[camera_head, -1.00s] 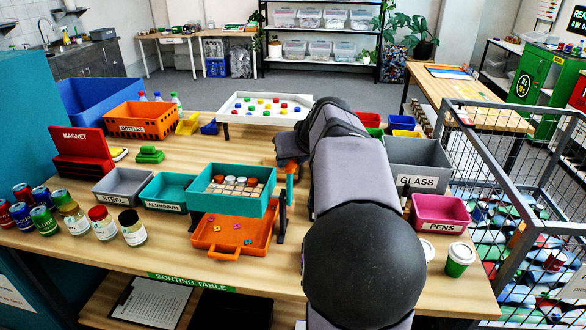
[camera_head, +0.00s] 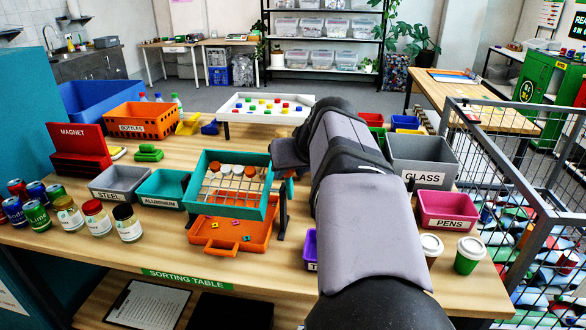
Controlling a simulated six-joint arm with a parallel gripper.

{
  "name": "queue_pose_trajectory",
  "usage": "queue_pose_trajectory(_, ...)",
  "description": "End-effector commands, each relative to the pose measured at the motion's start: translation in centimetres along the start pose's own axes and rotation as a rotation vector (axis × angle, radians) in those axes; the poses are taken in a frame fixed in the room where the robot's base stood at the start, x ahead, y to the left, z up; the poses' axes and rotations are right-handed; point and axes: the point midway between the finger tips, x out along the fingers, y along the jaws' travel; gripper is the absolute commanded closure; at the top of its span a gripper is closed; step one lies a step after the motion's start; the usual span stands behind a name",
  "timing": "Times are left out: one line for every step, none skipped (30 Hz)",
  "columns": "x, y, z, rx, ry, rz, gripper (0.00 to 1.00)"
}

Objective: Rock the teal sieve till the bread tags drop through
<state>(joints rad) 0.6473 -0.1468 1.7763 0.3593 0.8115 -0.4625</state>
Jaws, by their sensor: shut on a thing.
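The teal sieve (camera_head: 232,209) is above an orange tray (camera_head: 262,238) on the table. It is tilted, its far side higher, and its barred floor shows. White and orange-brown round caps (camera_head: 237,170) lie in a row toward its far side. A few small coloured bread tags (camera_head: 236,224) lie in the orange tray. I cannot tell whether tags remain among the bars. My gripper (camera_head: 288,174) is at the sieve's right side, by an orange part, and is shut on the sieve; my arm hides most of the fingers.
Aluminium (camera_head: 163,190) and steel (camera_head: 120,183) bins stand left of the sieve, with jars (camera_head: 97,219) and cans in front. Behind stand an orange bottles crate (camera_head: 140,122) and a white tray (camera_head: 262,106). Glass (camera_head: 423,160) and pens (camera_head: 447,212) bins and lidded cups (camera_head: 469,255) are right of my arm.

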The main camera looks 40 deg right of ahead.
Motion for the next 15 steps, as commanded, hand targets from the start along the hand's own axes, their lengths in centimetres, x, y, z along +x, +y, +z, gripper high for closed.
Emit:
queue_pose_trajectory(0.42, -0.71, 0.93, 0.002, -0.015, -0.017, 1.0)
queue_pose_trajectory(0.4, -0.78, 1.07, 0.002, -0.015, -0.018, 1.0)
queue_pose_trajectory(0.36, -0.87, 1.24, 0.001, -0.015, -0.018, 1.0)
queue_pose_trajectory(0.31, -0.94, 1.31, 0.0, -0.014, -0.018, 1.0)
queue_pose_trajectory(0.16, -0.94, 1.11, 0.001, -0.012, -0.018, 0.98)
queue_pose_trajectory(0.08, -0.89, 1.0, 0.001, -0.011, -0.017, 0.89)
queue_pose_trajectory(0.06, -0.85, 0.97, 0.001, -0.011, -0.016, 0.81)
queue_pose_trajectory(0.05, -0.82, 0.95, 0.001, -0.01, -0.015, 0.74)
queue_pose_trajectory(0.03, -0.77, 0.93, 0.0, -0.01, -0.014, 0.65)
queue_pose_trajectory(0.02, -0.74, 0.92, 0.0, -0.009, -0.013, 0.58)
queue_pose_trajectory(0.01, -0.71, 0.9, 0.0, -0.009, -0.013, 0.53)
queue_pose_trajectory(0.0, -0.68, 0.88, 0.0, -0.008, -0.012, 0.53)
queue_pose_trajectory(0.0, -0.66, 0.87, 0.0, -0.008, -0.011, 0.53)
queue_pose_trajectory(-0.01, -0.64, 0.86, 0.0, -0.008, -0.011, 0.53)
queue_pose_trajectory(-0.02, -0.62, 0.85, 0.0, -0.008, -0.01, 0.53)
